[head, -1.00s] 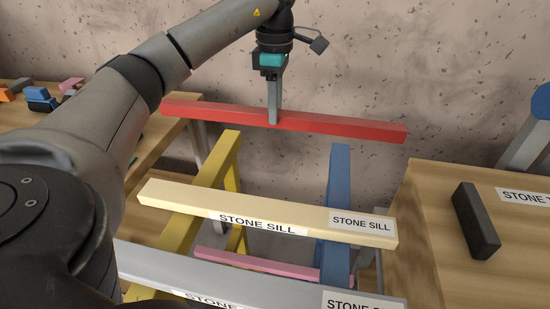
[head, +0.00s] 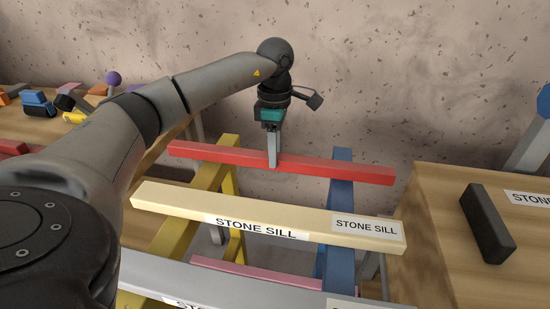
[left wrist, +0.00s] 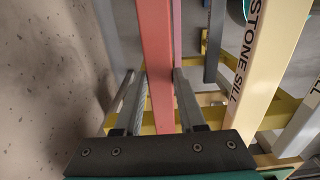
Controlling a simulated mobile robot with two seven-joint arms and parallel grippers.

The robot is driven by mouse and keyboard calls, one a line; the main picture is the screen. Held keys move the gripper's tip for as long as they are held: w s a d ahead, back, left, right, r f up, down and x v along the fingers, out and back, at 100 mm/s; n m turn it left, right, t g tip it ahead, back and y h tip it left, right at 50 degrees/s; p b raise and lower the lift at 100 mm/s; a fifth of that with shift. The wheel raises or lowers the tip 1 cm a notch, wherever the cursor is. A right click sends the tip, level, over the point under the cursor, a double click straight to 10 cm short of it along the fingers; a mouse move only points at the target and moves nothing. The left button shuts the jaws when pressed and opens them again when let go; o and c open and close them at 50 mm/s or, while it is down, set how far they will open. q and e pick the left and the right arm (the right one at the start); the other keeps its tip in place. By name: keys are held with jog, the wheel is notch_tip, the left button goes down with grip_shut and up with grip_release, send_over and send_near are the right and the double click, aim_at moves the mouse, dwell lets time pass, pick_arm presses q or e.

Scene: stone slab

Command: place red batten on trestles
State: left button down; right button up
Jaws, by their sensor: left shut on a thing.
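The red batten (head: 325,171) is a long bar lying crosswise in the head view, behind the cream sill. My left gripper (head: 273,163) is shut on it near its middle, from above. In the left wrist view the red batten (left wrist: 158,60) runs between the two fingers (left wrist: 158,100). The batten passes over the yellow trestle (head: 229,147) at left and the blue trestle (head: 342,156) at right. I cannot tell whether it touches them. The cream stone sill (head: 180,203) lies across both trestles in front of it. My right gripper is not in view.
A grey bar (head: 240,293) lies across the trestles nearest me. A pink bar (head: 260,273) is lower down between them. A wooden table (head: 440,240) with a dark block (head: 487,224) stands at right. Another table at left holds several coloured things, including a blue block (head: 38,105).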

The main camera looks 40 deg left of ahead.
pick_arm(q)
jog(key=shift+f, duration=0.65)
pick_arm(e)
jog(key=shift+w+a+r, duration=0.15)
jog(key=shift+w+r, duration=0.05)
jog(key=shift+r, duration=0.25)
pick_arm(q)
jog(key=c, duration=0.5)
grip_release()
jog(key=shift+f, duration=0.15)
jog(key=shift+r, duration=0.45)
notch_tip(320, 180, up, 11)
jog(key=p, duration=0.4)
jog(key=shift+r, duration=0.2)
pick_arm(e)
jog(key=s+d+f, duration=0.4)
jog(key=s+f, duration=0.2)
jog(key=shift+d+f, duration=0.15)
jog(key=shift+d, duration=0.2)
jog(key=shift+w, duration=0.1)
